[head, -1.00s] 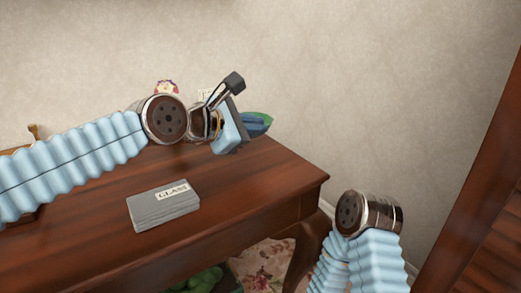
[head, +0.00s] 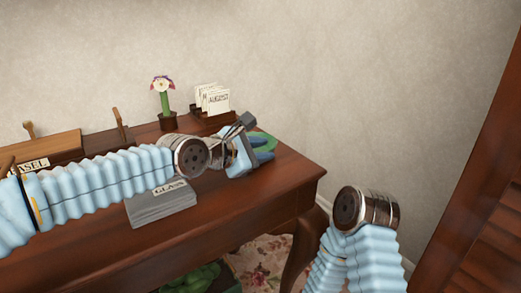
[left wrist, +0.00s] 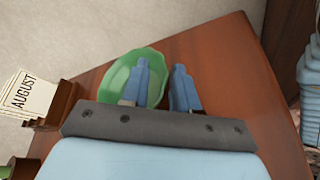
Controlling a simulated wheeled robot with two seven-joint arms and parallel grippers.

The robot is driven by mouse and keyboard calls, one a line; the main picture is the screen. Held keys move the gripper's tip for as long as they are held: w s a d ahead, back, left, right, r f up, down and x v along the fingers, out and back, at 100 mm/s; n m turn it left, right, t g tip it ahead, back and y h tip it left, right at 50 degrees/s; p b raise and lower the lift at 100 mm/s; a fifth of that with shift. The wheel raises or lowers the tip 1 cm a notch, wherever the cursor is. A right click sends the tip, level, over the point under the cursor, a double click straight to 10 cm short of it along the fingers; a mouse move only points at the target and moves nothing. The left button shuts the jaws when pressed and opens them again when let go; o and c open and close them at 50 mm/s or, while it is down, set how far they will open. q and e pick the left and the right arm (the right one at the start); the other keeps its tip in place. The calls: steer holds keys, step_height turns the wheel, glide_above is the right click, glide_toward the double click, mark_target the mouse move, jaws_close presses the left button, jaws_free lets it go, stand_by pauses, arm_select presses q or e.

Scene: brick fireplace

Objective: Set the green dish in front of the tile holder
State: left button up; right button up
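The green dish (head: 265,139) stands on the right end of the wooden table, partly hidden by my left gripper in the head view. In the left wrist view the dish (left wrist: 119,78) lies under and left of the fingers. My left gripper (left wrist: 164,80) has its fingers apart; one overlaps the dish's inside and the other is outside its right rim. I cannot tell whether they touch the rim. The tile holder (head: 206,118), a dark wooden rack with white tiles, stands at the table's back edge, left of the dish. It also shows in the left wrist view (left wrist: 58,105).
A flower in a pot (head: 163,103) stands left of the tile holder. A grey box marked GLASS (head: 160,206) lies under my left arm. A wooden box marked EASEL (head: 50,148) stands at the left. The table (head: 285,185) is bare toward its right front corner.

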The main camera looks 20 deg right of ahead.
arm_select(q)
steer(key=shift+a, duration=0.15)
steer(key=b+v, duration=0.2)
steer(key=v, duration=0.9)
steer(key=shift+s+a+r, duration=0.25)
steer(key=shift+s, duration=0.05)
